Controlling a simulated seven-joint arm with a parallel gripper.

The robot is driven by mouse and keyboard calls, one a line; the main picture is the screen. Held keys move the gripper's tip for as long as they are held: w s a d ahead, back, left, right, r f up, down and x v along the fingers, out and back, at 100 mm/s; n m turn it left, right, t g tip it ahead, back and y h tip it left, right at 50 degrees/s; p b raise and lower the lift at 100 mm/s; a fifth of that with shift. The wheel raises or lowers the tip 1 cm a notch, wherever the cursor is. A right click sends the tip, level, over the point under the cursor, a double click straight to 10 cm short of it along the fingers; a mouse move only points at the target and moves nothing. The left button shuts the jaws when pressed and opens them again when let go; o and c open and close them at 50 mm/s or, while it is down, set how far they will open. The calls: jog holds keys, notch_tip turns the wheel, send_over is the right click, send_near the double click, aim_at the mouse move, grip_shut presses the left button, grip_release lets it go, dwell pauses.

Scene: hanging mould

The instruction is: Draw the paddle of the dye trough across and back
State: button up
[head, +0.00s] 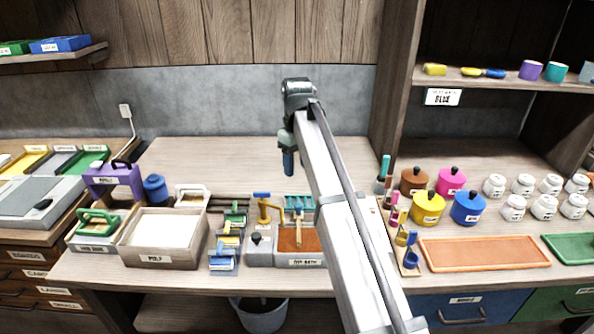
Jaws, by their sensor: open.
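The dye trough (308,263), labelled as a dye bath, sits near the front edge of the bench with orange-brown dye in it. A thin pale upright piece (298,234) stands in the dye and looks like the paddle's handle; its lower end is hidden. A teal toothed piece (299,203) is at the trough's back edge. My gripper (288,172) is open and empty, pointing down above the bench behind the trough, apart from it. My arm passes close by the trough's right side and hides part of the bench there.
Further left are small coloured tools (228,240) and a pulp vat (160,258). Lidded pots (428,207) stand right. The bench's back middle is clear.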

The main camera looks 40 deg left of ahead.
aim_at(299, 204)
jog(key=shift+w+d, duration=0.1)
dwell(0.3)
notch_tip(299, 204, down, 14)
jog(key=shift+w+d+r, duration=0.1)
jog(key=shift+r, duration=0.05)
dwell(0.7)
jog(key=shift+c, duration=0.4)
grip_shut()
